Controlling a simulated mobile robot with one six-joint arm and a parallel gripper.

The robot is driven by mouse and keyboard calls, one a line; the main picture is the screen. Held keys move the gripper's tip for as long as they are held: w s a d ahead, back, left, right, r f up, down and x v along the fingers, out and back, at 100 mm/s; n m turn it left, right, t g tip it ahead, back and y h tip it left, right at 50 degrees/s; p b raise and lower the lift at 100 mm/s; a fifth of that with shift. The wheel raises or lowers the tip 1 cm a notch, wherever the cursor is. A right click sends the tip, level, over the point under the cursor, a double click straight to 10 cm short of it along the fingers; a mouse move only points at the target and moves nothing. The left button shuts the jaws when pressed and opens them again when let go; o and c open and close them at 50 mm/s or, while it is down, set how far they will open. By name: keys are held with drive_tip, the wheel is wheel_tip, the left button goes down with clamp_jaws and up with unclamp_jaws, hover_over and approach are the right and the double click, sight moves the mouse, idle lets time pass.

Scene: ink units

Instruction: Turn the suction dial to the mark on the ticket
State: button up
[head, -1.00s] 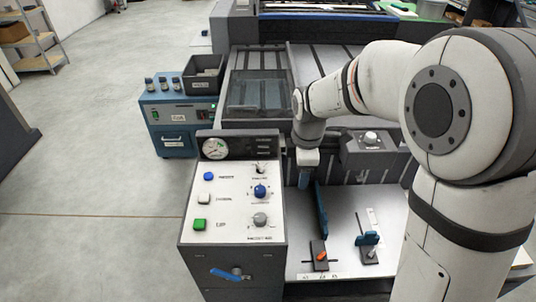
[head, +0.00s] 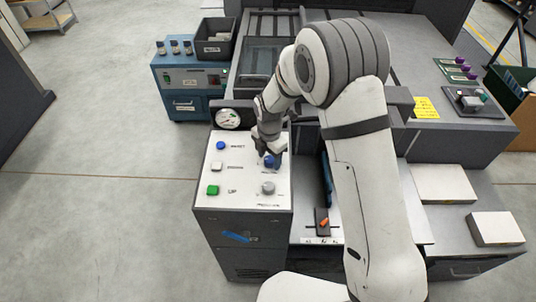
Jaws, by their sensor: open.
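The white control panel (head: 234,178) carries a blue dial (head: 271,162) at its right side and a grey dial (head: 268,187) below it. The labels are too small to read, so I cannot tell for certain which is the suction dial. My gripper (head: 269,152) is open, pointing down right at the blue dial. Its fingers partly cover the dial, and I cannot tell whether they touch it. A small yellow card (head: 425,107) with unreadable marks, possibly the ticket, lies on the grey machine top at right. The upper right of the panel is hidden behind my gripper.
Blue (head: 221,146), white (head: 216,167) and green (head: 212,190) buttons line the panel's left side. A round gauge (head: 228,119) stands behind it. A blue unit (head: 188,85) is at the back left. My arm covers much of the bench at right.

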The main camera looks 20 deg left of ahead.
drive_tip(key=shift+f, duration=0.25)
